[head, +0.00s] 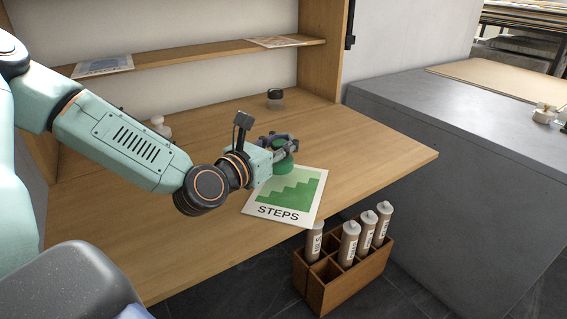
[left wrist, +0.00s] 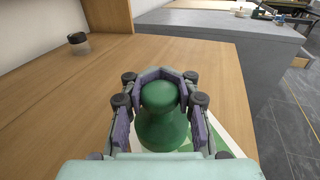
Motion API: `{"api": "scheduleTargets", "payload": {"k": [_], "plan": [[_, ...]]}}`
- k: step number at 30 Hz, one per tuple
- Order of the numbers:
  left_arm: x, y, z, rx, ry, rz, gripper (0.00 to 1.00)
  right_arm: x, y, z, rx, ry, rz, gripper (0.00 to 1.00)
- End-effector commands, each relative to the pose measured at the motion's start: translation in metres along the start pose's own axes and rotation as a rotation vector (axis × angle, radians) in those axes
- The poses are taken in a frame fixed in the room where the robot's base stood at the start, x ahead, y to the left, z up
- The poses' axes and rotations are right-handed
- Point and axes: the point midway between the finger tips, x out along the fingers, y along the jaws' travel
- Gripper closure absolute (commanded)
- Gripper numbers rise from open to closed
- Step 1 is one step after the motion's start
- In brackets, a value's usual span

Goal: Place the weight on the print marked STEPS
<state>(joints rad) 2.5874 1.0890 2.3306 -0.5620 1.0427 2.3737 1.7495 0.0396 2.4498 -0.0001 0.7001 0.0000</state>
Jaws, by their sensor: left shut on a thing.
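The print marked STEPS (head: 290,205) lies on the wooden desk near its front edge, with a green staircase shape on white. The green weight (head: 284,164) is at the print's top edge, partly hidden by my left gripper (head: 287,143). In the left wrist view, the weight (left wrist: 161,118) has a round knob and wider base. The left gripper's fingers (left wrist: 159,85) are closed around its upper part. Part of the print (left wrist: 205,145) shows beneath it. I cannot tell whether the weight touches the print. My right gripper is not in view.
A small dark-lidded jar (head: 275,99) stands at the back of the wooden desk (head: 370,150). A wooden crate (head: 345,282) with several tubes stands on the floor before the desk. A grey counter (head: 450,140) is at right. Prints lie on the shelf (head: 190,60) above.

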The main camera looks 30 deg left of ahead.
Motion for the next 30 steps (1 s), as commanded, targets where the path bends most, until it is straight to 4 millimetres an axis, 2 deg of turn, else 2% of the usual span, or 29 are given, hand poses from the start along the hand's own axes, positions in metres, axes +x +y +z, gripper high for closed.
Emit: {"api": "scheduleTargets", "payload": {"k": [10, 23, 24, 30], "plan": [[0.001, 0.001, -0.035, 0.002, -0.001, -0.002, 1.0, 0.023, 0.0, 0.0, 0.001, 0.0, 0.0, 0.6], [0.002, 0.001, -0.039, 0.0, -0.003, -0.002, 1.0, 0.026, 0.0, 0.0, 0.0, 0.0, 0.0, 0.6], [0.001, 0.0, -0.04, -0.001, 0.0, -0.002, 0.78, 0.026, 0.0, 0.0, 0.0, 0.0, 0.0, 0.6], [0.001, 0.0, -0.039, -0.001, 0.0, -0.002, 0.61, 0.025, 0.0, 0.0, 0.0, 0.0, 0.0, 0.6]]}}
